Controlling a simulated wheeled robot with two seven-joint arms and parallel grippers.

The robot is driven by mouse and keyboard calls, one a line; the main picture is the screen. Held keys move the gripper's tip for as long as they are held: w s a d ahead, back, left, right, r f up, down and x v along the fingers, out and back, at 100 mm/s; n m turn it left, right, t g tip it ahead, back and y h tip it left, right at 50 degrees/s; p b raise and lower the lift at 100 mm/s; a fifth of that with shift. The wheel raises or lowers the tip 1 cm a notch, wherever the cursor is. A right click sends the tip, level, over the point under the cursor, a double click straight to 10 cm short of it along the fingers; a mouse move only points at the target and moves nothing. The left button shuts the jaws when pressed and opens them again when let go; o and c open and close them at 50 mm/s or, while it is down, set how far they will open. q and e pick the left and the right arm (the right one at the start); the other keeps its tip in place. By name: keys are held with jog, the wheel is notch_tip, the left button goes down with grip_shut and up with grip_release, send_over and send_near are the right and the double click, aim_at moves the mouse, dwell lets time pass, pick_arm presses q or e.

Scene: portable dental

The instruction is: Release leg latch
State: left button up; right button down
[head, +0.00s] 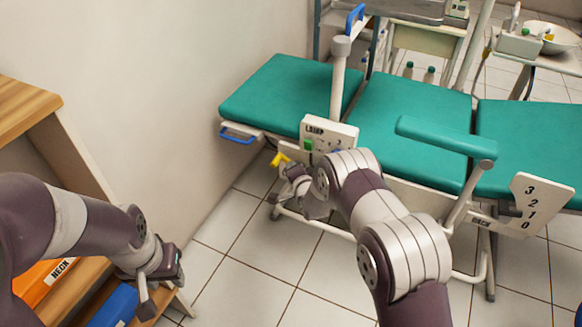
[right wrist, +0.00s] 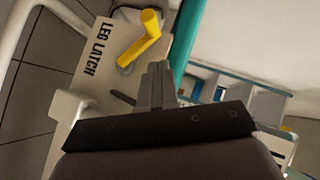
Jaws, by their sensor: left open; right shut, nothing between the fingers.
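The yellow leg latch lever (right wrist: 146,40) stands on a white plate (right wrist: 103,72) lettered LEG LATCH in the right wrist view. It also shows in the head view as a small yellow piece (head: 280,159) below the green chair's leg end. My right gripper (right wrist: 158,68) is shut and empty, its fingertips close beside the lever; I cannot tell whether they touch it. In the head view my right gripper (head: 290,175) is partly hidden by its own wrist. My left gripper (head: 146,291) is open and empty at the lower left, near the wooden shelf.
The green dental chair (head: 290,88) fills the middle, with a LAMP box (head: 328,135), a blue handle (head: 238,136) and a numbered plate (head: 540,203). An orange NECK box (head: 45,280) and a blue box (head: 114,303) sit on the wooden shelf (head: 75,295). Tiled floor lies open between.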

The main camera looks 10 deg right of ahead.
pick_arm(q)
jog(key=r, duration=0.1)
jog(key=p, duration=0.1)
jog(key=r+p, duration=0.1)
jog(key=shift+w+a+r, duration=0.3)
jog(key=shift+w+a, duration=0.1)
pick_arm(e)
jog(key=a+v, duration=0.1)
jog(key=v, duration=0.6)
jog(key=shift+s+d+r, duration=0.2)
jog(key=shift+d+r, duration=0.05)
jog(key=shift+r, duration=0.05)
